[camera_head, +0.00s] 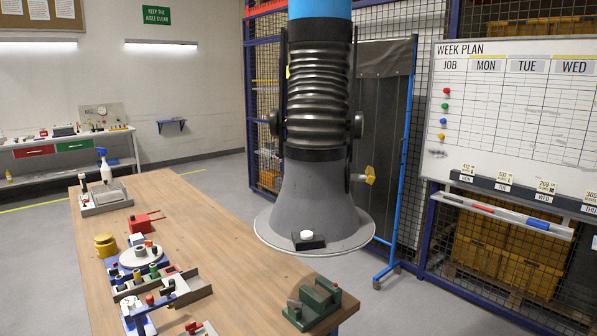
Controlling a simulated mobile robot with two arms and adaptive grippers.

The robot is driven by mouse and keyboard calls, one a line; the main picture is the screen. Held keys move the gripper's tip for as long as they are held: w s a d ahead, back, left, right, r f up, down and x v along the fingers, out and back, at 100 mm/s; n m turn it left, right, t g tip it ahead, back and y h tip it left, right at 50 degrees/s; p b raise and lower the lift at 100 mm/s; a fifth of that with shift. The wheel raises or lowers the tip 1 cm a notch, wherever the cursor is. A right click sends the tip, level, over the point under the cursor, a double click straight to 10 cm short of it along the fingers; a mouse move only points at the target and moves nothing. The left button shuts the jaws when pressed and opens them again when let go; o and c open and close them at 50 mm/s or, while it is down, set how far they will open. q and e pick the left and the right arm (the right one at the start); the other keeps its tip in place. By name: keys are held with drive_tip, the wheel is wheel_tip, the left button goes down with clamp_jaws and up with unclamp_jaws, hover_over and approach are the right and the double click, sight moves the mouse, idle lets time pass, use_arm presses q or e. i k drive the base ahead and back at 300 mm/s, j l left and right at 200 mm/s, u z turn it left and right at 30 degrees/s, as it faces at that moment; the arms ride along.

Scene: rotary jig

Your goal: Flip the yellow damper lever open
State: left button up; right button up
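The yellow damper lever (369,175) sticks out to the right from the side of the grey extraction hood (315,200). Its short stem meets the hood's neck just below the ribbed black hose (318,95). The lever points right and looks roughly level; I cannot tell the damper's position inside. Neither of my grippers is in view.
The hood hangs over the right side of a wooden workbench (190,215). A green vise (312,303) stands at the bench's right corner. Several jig parts and a yellow round part (105,245) lie to the left. A whiteboard (520,110) stands at the right.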

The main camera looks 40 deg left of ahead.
sight(368, 177)
drive_tip(key=i+l+u, duration=0.3)
drive_tip(key=l+u, duration=0.35)
drive_tip(key=i+l+u, duration=0.15)
drive_tip(key=u, duration=0.15)
drive_tip(key=l+u, duration=0.3)
drive_tip(key=l, duration=0.15)
drive_tip(key=i+l+u, duration=0.1)
drive_tip(key=l+u, duration=0.2)
drive_tip(key=l, duration=0.1)
